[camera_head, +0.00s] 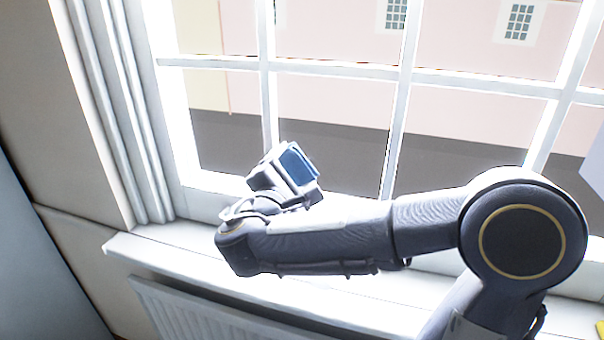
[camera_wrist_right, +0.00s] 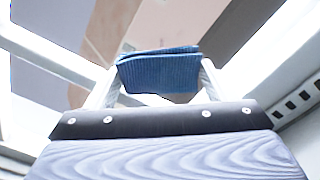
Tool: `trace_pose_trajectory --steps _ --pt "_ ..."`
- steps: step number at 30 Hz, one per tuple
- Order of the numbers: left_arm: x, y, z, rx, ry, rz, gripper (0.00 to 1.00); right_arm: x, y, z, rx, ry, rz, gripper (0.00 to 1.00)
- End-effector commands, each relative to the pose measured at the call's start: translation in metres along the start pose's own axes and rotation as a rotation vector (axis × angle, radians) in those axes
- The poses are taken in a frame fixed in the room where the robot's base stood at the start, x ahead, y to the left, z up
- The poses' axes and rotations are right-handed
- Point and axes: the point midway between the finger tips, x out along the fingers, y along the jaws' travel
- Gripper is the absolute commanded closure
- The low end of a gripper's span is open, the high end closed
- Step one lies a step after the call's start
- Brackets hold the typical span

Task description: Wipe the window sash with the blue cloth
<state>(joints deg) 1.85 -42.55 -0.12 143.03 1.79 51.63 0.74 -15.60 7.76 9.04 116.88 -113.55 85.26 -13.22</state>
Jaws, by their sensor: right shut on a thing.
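The blue cloth (camera_head: 298,164) is in my right gripper (camera_head: 290,172), which is shut on it. In the right wrist view the cloth (camera_wrist_right: 158,72) spans between the two pale fingers of the gripper (camera_wrist_right: 156,85). The white window sash (camera_head: 265,90) has several panes divided by bars. The gripper and cloth are in front of its lower part, near a vertical bar. I cannot tell whether the cloth touches the sash. My right arm hides part of the lower frame. My left gripper is not in view.
A white sill (camera_head: 190,240) runs below the window, with a white radiator (camera_head: 200,315) under it. Moulded white trim (camera_head: 115,110) stands at the left. A pale box-like thing (camera_head: 597,170) shows at the right edge, and a small yellow thing (camera_head: 600,328) below it.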

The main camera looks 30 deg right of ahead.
Motion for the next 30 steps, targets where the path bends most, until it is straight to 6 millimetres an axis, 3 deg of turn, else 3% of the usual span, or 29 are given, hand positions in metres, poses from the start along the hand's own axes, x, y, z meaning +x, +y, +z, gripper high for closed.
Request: trace_pose_trajectory --steps 10,24,30 --pt "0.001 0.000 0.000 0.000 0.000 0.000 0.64 -0.002 0.000 -0.001 0.001 0.001 0.001 0.41" --pt "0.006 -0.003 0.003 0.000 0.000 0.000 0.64 -0.049 0.001 -0.001 0.002 0.003 0.002 0.41" --pt "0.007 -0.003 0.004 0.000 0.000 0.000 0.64 -0.060 0.000 -0.001 0.000 0.002 0.001 0.41"
